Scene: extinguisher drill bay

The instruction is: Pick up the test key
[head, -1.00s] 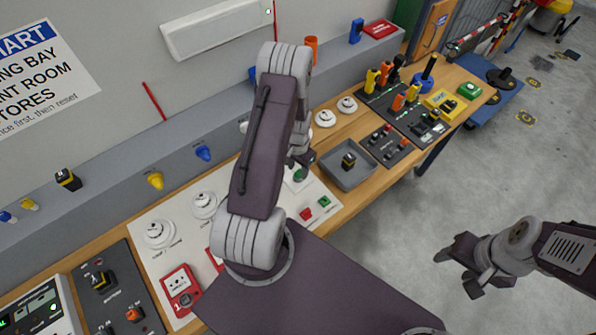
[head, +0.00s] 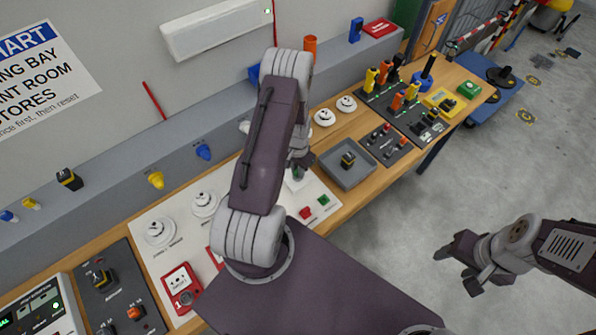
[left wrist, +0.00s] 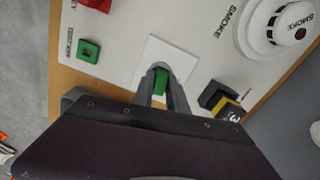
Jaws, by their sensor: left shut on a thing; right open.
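The test key appears to be the small green piece (left wrist: 160,82) between the fingers of my left gripper (left wrist: 158,70) in the left wrist view. My left gripper is shut on it, over a white square pad (left wrist: 147,57) on the white board. I cannot tell how far the key is from the pad. In the head view my left gripper (head: 297,168) is partly hidden by its own arm, and only a trace of green shows. My right gripper (head: 464,262) is open and empty over the floor at the right.
A green block (left wrist: 88,51), a smoke detector (left wrist: 286,25) and a black-and-yellow block (left wrist: 225,104) surround the pad. A grey tray (head: 368,180) holding a dark-and-yellow piece stands right of the left gripper. Several coloured handles stand on dark panels beyond.

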